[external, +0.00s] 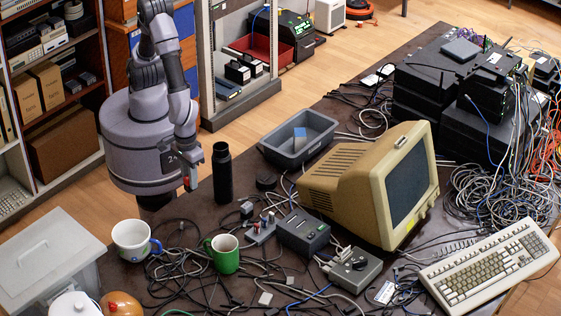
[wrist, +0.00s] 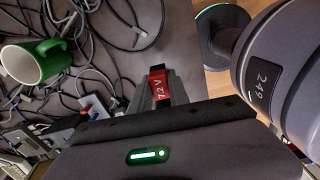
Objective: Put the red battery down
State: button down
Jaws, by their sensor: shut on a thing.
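The red battery (wrist: 157,84) is between the jaws of my gripper (wrist: 165,90) in the wrist view, with "72V" lettering on its face. In the external view my gripper (external: 190,178) hangs near the table's left edge, and a bit of the red battery (external: 187,183) shows at its tip. The jaws are shut on the battery. It appears to be above the dark table (external: 190,208), but the exact gap cannot be told. A black bottle (external: 222,174) stands just right of the gripper in the external view.
A white mug (external: 131,238) and a green mug (external: 225,258) stand on the table among tangled cables. A grey tray (external: 299,140), a beige monitor (external: 345,178) and grey boxes (external: 303,232) stand to the right. A small bare patch of table lies below the gripper.

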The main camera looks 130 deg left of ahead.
notch_tip(320, 180, down, 10)
jog(key=b, duration=0.4)
jog(key=shift+r+b, duration=0.2)
jog(key=shift+b, duration=0.15)
jog(key=shift+f, duration=0.15)
jog(key=c, duration=1.3)
grip_release()
jog(key=shift+o, duration=0.2)
jog(key=shift+f+b, duration=0.1)
jog(key=shift+b, duration=0.2)
